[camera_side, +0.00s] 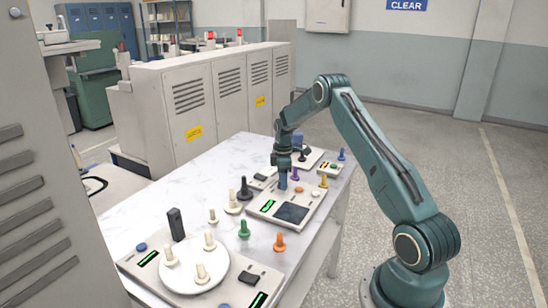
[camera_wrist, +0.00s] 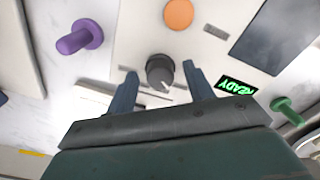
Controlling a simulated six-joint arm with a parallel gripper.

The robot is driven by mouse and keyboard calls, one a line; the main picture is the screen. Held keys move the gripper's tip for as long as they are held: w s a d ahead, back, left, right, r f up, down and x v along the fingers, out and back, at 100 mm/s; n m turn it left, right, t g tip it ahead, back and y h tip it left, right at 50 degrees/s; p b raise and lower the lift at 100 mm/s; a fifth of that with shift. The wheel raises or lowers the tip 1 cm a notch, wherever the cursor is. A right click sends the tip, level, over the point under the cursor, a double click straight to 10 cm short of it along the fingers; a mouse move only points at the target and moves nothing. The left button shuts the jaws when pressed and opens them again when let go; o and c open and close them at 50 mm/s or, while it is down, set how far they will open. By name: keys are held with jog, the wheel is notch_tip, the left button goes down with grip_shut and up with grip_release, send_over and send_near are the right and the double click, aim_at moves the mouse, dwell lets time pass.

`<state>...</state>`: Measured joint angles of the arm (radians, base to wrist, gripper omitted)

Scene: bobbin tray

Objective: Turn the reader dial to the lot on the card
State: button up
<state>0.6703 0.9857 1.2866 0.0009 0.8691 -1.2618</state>
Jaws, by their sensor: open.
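The reader (camera_side: 262,214) is a pale box with a dark screen (camera_side: 292,213) and a lit green display (camera_side: 267,205). The reader dial (camera_wrist: 160,70) is a dark round knob with a white pointer mark toward the lower right of the picture. My gripper (camera_wrist: 160,72) is open, one finger on each side of the dial, with gaps visible. In the side view my gripper (camera_side: 283,182) points down at the reader and the dial is hidden. I cannot make out a readable lot card.
A purple peg (camera_wrist: 78,38) and a green peg (camera_wrist: 287,110) stand near the reader. An orange button (camera_wrist: 178,14) is on its panel. A black peg (camera_side: 244,190) stands left of it. A round white tray (camera_side: 194,270) with cream bobbins is at the front.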

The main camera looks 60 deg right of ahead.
jog(key=c, duration=1)
